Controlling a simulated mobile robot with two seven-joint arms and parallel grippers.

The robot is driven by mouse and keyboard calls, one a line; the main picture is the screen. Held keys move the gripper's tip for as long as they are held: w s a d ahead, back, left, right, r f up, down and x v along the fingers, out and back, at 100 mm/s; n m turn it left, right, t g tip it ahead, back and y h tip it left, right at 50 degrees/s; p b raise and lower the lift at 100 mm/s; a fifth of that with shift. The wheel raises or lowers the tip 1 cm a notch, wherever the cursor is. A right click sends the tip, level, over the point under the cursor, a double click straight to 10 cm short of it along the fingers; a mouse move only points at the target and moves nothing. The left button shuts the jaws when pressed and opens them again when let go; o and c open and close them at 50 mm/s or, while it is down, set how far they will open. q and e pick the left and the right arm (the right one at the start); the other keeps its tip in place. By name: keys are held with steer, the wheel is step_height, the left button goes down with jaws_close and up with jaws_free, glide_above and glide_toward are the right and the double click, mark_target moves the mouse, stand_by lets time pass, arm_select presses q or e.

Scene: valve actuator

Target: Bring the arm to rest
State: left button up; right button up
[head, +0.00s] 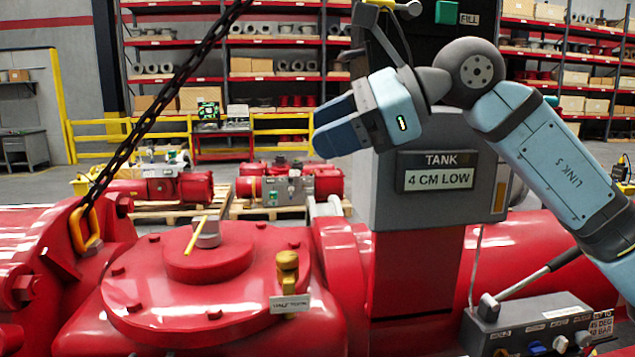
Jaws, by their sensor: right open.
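My right arm (560,160) comes in from the right edge, bent at a dark round joint, and is raised. My right gripper (322,126) is open and empty, with its blue fingers pointing left. It is in front of the grey tank cabinet, near its left side, and above the red valve actuator (170,315). No contact with either shows. The cabinet (410,212) carries a sign (437,171) reading "TANK 4 CM LOW". My left gripper is not in view.
A grey control box (525,330) with a lever (525,283) stands at lower right, below my arm. A chain (165,95) runs up from a yellow lifting eye (85,230). A yellow pointer (197,235) tops the actuator. Pallets, yellow railing (90,138) and shelves are behind.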

steer(key=w+d+f+n+t+p, duration=0.1)
steer(key=d+f+n+t, duration=0.2)
steer(key=f+n+t, duration=0.6)
steer(key=d+f+n+t+h+p, duration=0.15)
steer(key=d+f+n, duration=0.25)
steer(key=f+n, duration=0.95)
steer(key=w+d+f+n+t+y+p, duration=0.1)
steer(key=d+f+n+t, duration=0.2)
steer(key=f+n+t, duration=0.65)
steer(key=s+d+f+m+g+h, duration=0.2)
steer(key=s+f, duration=0.5)
steer(key=f, duration=0.4)
steer(key=s+d+f+m+g+h+p, duration=0.1)
steer(key=s+d+f+m+g+h, duration=0.2)
steer(key=s+f+m, duration=0.4)
steer(key=s+d+f+m+g+h, duration=0.3)
steer(key=s+f+g, duration=0.3)
steer(key=f, duration=0.9)
steer(key=shift+s+m+h+p, duration=0.35)
steer(key=shift+s+m+h, duration=0.4)
steer(key=shift+s, duration=0.5)
steer(key=shift+r, duration=0.1)
